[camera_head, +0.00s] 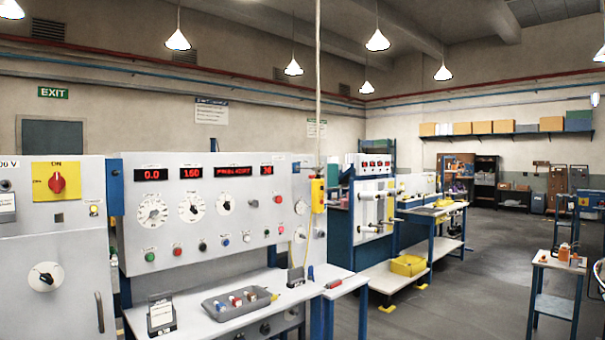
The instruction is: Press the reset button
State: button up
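A light grey control panel (180,225) stands at the left centre in the head view. A row of small buttons and knobs runs along its lower part: a green button (150,256), a red one (177,250), a dark one (202,246), a blue one (225,241) and a white one (247,237). A larger red button (277,199) sits higher at the right. The labels are too small to read, so I cannot tell which is the reset button. My gripper is not in view.
A bench shelf (190,306) below the panel holds a grey tray (236,305) of small parts and a card stand (161,315). A grey cabinet (55,270) with a red rotary switch (57,183) stands left. A yellow pendant box (318,195) hangs right of the panel. Open floor (480,275) lies right.

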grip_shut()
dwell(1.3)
